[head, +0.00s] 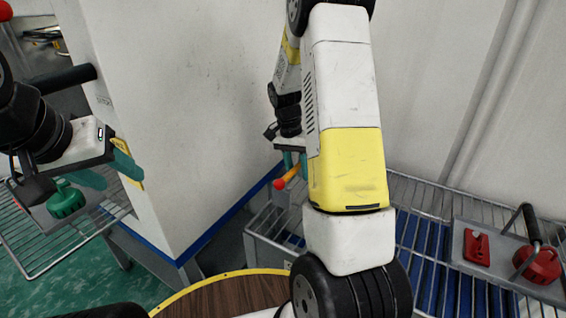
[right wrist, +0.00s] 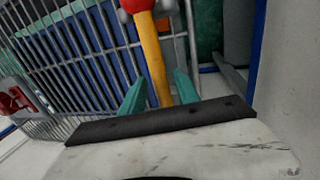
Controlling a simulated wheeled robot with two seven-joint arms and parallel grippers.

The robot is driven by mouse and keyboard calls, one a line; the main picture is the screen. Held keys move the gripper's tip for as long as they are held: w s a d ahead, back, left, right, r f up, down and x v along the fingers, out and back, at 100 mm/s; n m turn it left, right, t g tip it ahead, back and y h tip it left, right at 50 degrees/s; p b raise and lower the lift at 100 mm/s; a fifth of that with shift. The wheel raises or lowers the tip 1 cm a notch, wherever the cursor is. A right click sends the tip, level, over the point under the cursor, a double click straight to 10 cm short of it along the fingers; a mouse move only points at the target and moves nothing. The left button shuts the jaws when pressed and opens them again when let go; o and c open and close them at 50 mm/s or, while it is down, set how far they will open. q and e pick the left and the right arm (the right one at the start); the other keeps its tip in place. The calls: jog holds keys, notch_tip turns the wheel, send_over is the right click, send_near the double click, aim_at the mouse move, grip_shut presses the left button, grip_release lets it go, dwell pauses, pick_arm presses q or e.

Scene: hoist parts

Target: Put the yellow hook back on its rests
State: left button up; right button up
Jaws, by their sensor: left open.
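In the head view my right forearm hides part of this gripper. My left gripper (head: 112,172) is open and empty at the left. I cannot make out the hook's rests.
Below my left gripper, a green knobbed part (head: 66,200) sits on a wire shelf (head: 30,245). At right, a grey tray (head: 490,283) with red parts (head: 538,265) stands on another wire rack (head: 415,190). A white pillar (head: 185,110) stands between. A round wooden top (head: 225,297) is in front.

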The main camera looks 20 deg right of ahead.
jog(key=v, duration=1.2)
jog(key=s+a+r+n+t+y, duration=0.1)
jog(key=s+a+r+n+t, duration=0.1)
jog(key=s, duration=0.5)
jog(key=s+a+r+n+t+y, duration=0.1)
jog(key=s+a+r+n+t, duration=0.2)
jog(key=s, duration=0.5)
jog(key=s+a+r+n+t+y, duration=0.1)
jog(key=s+a+r+n+t, duration=0.2)
jog(key=s+a+r+n, duration=0.2)
jog(key=shift+s+r+y, duration=0.4)
jog(key=shift+s+r, duration=0.3)
jog(key=shift+s, duration=0.85)
jog(key=shift+a, duration=0.1)
